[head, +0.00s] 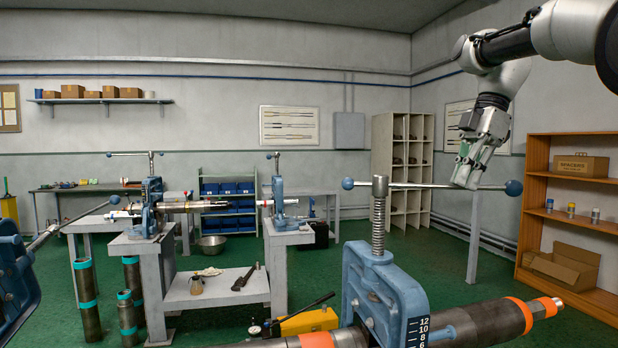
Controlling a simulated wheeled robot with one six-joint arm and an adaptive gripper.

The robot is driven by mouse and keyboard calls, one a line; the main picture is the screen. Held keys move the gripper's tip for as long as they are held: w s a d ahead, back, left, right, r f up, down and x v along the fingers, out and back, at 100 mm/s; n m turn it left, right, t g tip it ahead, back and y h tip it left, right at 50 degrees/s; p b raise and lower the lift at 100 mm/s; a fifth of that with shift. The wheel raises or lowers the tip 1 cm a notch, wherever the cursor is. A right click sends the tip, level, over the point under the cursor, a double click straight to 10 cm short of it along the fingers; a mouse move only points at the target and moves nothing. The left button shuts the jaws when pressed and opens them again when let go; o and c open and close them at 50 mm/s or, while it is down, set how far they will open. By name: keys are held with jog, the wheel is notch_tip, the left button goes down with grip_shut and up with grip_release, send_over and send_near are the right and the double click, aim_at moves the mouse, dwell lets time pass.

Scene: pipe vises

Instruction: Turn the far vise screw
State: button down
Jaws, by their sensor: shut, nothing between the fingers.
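A large blue vise (385,285) stands in front of me, clamped around a dark pipe with orange bands (485,325). Its upright threaded screw (378,225) carries a level cross bar (410,185) with blue ball ends. My gripper (465,180) is shut and empty, pointing down at the right half of this bar. Its fingertips overlap the bar in the picture; whether they touch it I cannot tell. Farther back, two smaller blue vises, one at left (150,212) and one at right (278,205), stand on grey stands, each with a screw and cross bar on top.
Another blue vise (20,280) is cut off at the left edge. Dark pipes with teal bands (88,300) stand on the green floor. A yellow pump (308,322) sits low in the middle. A brown shelf (535,190) with boxes stands at the right.

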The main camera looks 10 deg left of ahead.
jog(key=s+v, duration=0.1)
jog(key=v, duration=0.5)
jog(key=s+d+f+m+t+h, duration=0.2)
jog(key=s+d+f+m, duration=0.2)
jog(key=s+f+m, duration=0.6)
jog(key=s+d+f+m+t+h, duration=0.1)
jog(key=s+d+f+m+t, duration=0.2)
jog(key=s+f+m, duration=0.7)
jog(key=s+d+f, duration=0.2)
jog(key=s+f, duration=0.1)
jog(key=f, duration=0.2)
jog(key=shift+s+d+m+h, duration=0.15)
jog(key=shift+m+h, duration=0.25)
jog(key=c, duration=2.2)
grip_release()
